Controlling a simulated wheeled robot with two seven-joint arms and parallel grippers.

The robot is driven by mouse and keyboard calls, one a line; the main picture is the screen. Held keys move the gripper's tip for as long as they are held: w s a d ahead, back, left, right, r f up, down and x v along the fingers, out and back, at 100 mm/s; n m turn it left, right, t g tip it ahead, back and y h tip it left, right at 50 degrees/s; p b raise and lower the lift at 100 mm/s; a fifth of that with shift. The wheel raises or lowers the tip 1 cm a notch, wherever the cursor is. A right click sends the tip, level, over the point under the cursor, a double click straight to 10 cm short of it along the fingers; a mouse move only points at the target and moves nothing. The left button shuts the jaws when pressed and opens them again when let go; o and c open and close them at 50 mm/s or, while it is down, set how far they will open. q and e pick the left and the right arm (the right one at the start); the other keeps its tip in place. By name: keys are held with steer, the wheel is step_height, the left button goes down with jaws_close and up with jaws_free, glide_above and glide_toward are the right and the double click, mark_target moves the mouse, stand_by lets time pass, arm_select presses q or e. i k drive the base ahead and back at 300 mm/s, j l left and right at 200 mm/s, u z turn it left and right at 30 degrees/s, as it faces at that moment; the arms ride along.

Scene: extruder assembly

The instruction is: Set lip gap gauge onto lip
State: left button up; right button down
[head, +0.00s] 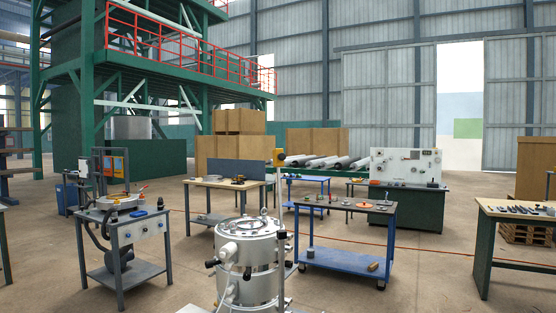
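A silver cylindrical machine (262,250) stands in the foreground, with a round ringed top (250,226) that may carry the lip. Dark knobs stick out from its left side. I cannot pick out the lip gap gauge for certain; small items on the tables are too small to identify. Neither of my grippers is in view.
A blue cart with a dark top (345,206) stands right of the machine, holding small parts. A wooden-topped workbench (222,184) is behind it. A grey stand (125,217) is at left, a tool bench (518,209) at right. Concrete floor lies open between them.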

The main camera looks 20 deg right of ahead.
mark_target(279, 158)
steer(key=i+l+u, duration=0.1)
steer(key=i+l, duration=0.15)
steer(key=i+l+u, duration=0.15)
steer(key=l, duration=0.3)
steer(key=i+l+u, duration=0.1)
steer(key=i+l, duration=0.2)
steer(key=i+l+u, duration=0.1)
steer(key=l, duration=0.35)
steer(key=i, duration=0.1)
